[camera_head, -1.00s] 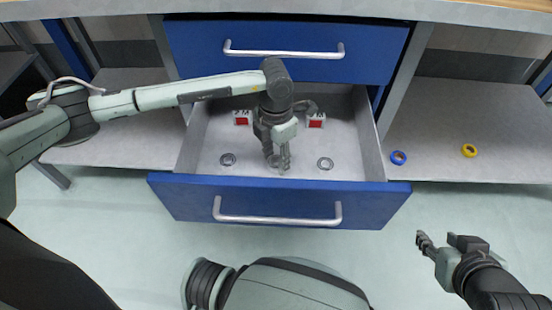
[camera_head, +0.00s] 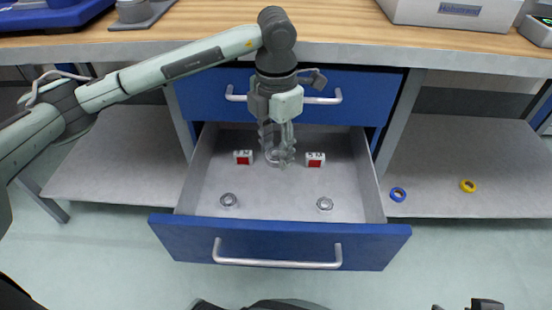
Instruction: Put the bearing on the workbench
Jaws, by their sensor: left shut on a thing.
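My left gripper (camera_head: 278,156) reaches down over the open blue drawer (camera_head: 280,240). It is shut on a metal ring-shaped bearing (camera_head: 272,159), mostly hidden by the fingers and seemingly above the drawer floor. Two similar bearings lie on that floor, one on the left (camera_head: 228,200) and one on the right (camera_head: 325,204). The wooden top of the workbench (camera_head: 335,24) runs across the top of the view. Only a small dark piece of my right gripper (camera_head: 487,303) shows at the bottom right edge, so its fingers are not clear.
Two red-and-white boxes (camera_head: 243,157) (camera_head: 315,160) lie in the drawer. A shut blue drawer (camera_head: 360,98) is above it. A blue ring (camera_head: 397,194) and a yellow ring (camera_head: 467,185) lie on the right shelf. A grey box (camera_head: 455,12) stands on the bench; bare wood lies left of it.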

